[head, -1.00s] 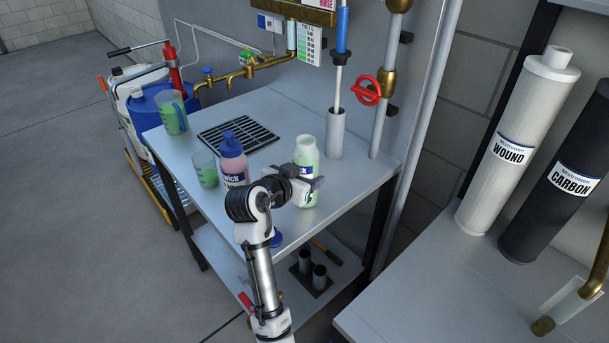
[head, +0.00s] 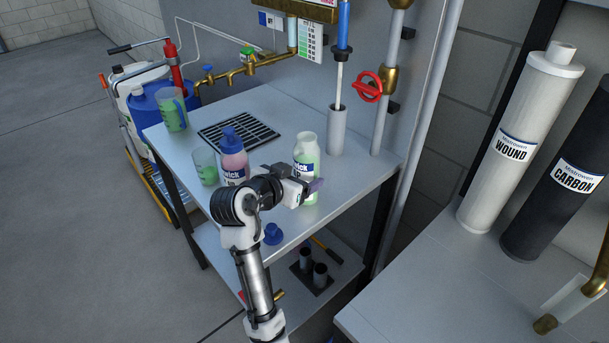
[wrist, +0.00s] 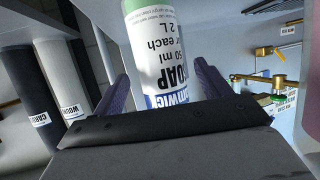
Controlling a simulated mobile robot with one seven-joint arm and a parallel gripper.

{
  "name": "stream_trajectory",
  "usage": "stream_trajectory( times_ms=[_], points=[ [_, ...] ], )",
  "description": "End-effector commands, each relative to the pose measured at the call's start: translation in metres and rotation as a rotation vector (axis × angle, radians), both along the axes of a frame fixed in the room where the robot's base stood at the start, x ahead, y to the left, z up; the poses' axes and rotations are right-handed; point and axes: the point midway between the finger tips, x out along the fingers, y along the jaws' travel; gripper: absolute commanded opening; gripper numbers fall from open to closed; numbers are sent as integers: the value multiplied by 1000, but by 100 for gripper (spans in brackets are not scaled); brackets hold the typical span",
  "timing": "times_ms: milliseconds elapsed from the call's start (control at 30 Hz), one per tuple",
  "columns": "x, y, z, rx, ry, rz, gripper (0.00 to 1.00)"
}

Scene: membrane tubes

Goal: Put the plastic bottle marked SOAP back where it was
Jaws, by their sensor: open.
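The SOAP bottle is a pale green and white plastic bottle with an open white neck and a blue-and-white label. In the head view the bottle (head: 306,151) stands upright on the grey table (head: 215,106). My gripper (head: 304,187) is at its near side, covering part of its lower body. In the wrist view the bottle (wrist: 158,45) shows its SOAP label upside down between the two purple fingers of my open gripper (wrist: 161,76). The fingers look apart from the bottle's sides; the near part of the bottle is hidden by the gripper body.
A pink bottle with a blue cap (head: 234,160) and a green beaker (head: 205,167) stand left of my gripper. A blue cap (head: 272,235) lies near the table's front corner. A grey tube holder (head: 337,131) stands behind the bottle; a drain grate (head: 238,133) lies further left.

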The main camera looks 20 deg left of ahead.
Motion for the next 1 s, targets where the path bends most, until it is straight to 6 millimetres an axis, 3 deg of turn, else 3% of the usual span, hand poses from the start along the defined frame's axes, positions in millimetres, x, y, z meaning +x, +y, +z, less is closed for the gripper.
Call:
stream_trajectory(
  times_ms=[200, 400, 1000],
  points=[
    [-43, 15, 18, 1, -4, 3, 76],
    [-67, 22, 29, 1, -1, 1, 76],
    [-74, 24, 33, 0, 0, 0, 76]
  ],
)
